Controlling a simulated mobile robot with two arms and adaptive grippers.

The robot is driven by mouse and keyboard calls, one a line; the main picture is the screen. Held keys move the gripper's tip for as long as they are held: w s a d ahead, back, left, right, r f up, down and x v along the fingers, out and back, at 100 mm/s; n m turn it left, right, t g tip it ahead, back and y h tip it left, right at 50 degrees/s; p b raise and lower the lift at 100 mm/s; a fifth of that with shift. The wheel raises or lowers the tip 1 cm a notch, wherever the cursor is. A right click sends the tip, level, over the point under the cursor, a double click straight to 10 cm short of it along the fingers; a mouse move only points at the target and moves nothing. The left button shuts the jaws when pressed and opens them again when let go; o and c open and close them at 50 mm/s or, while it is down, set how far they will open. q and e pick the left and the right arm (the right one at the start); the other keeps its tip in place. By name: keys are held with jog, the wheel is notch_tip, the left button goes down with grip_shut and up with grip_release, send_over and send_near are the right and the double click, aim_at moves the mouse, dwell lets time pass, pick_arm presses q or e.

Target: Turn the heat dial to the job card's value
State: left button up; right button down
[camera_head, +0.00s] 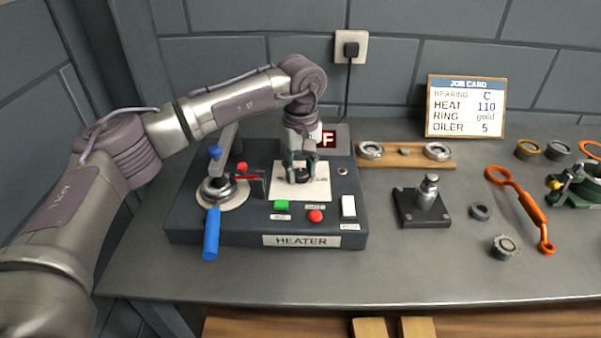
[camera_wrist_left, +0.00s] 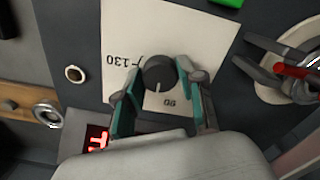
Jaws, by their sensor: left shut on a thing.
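The black heat dial (camera_head: 303,175) sits on a white scale plate (camera_head: 318,192) on the heater (camera_head: 200,228). My left gripper (camera_head: 300,168) reaches down over it. In the left wrist view the teal-padded fingers of the gripper (camera_wrist_left: 162,95) are shut on the sides of the dial (camera_wrist_left: 158,72). A light pointer mark on the dial faces a small number, perhaps 90 or 80, partly hidden and inverted. A 130 mark shows on the plate (camera_wrist_left: 175,30) beside it. The job card (camera_head: 465,106) reads HEAT 110, bearing C, ring gold, oiler 5. My right gripper is out of view.
A blue-handled clamp (camera_head: 212,230) stands left of the dial. A green button (camera_head: 281,205), red button (camera_head: 315,215) and white switch (camera_head: 348,207) lie in front. A red display (camera_head: 328,140) is behind, mostly covered. A black post stand (camera_head: 424,205) is at right.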

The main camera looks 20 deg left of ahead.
aim_at(300, 172)
pick_arm(q)
jog(key=m+b, duration=0.1)
jog(key=m, duration=0.5)
jog(key=shift+m, duration=0.3)
dwell(0.4)
jog(key=o, duration=1.1)
jog(key=shift+o, duration=0.2)
notch_tip(300, 172, up, 12)
jog(key=shift+r, duration=0.15)
